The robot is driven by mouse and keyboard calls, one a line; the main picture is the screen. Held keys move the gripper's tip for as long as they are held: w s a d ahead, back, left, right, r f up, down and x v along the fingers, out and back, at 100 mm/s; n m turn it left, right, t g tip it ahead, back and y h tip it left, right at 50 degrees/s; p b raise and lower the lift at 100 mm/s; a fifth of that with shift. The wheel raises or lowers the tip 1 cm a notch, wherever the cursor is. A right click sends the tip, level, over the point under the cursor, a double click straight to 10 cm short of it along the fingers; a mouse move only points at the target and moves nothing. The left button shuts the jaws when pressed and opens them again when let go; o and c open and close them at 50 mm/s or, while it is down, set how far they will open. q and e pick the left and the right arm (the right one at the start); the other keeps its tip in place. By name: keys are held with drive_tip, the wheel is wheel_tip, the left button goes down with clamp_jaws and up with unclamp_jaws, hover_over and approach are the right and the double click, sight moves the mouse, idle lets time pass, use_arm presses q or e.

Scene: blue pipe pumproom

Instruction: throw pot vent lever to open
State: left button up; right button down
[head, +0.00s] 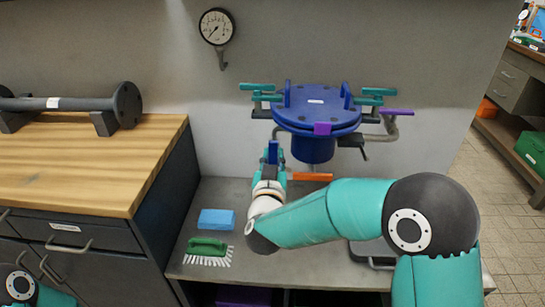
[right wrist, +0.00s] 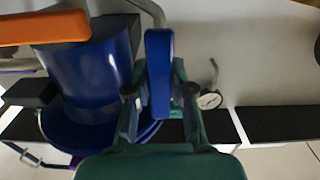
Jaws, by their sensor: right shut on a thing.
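The blue pot (head: 312,148) with its bolted round lid (head: 316,100) is mounted at the wall in the head view. A short upright blue lever (head: 272,151) stands at its lower left. My right gripper (head: 271,167) is shut on this lever from below. In the right wrist view, the blue lever (right wrist: 158,70) lies between the two fingertips of the gripper (right wrist: 160,95), beside the pot body (right wrist: 92,75). No label shows which lever is the vent lever. An orange lever (head: 312,177) lies level under the pot. A purple lever (head: 396,112) is at its right. My left gripper is out of view.
Teal clamps (head: 262,92) flank the lid. A gauge (head: 217,27) hangs on the wall. A blue block (head: 216,219) and green brush (head: 207,246) lie on the grey bench left of my forearm. A wooden-topped cabinet (head: 90,160) stands at left.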

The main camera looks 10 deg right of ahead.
drive_tip(key=shift+f, duration=0.35)
drive_tip(key=c, duration=1.2)
unclamp_jaws()
drive_tip(key=shift+o, duration=1)
drive_tip(key=shift+r, duration=0.2)
drive_tip(key=shift+s, duration=0.1)
drive_tip(key=v, duration=1.2)
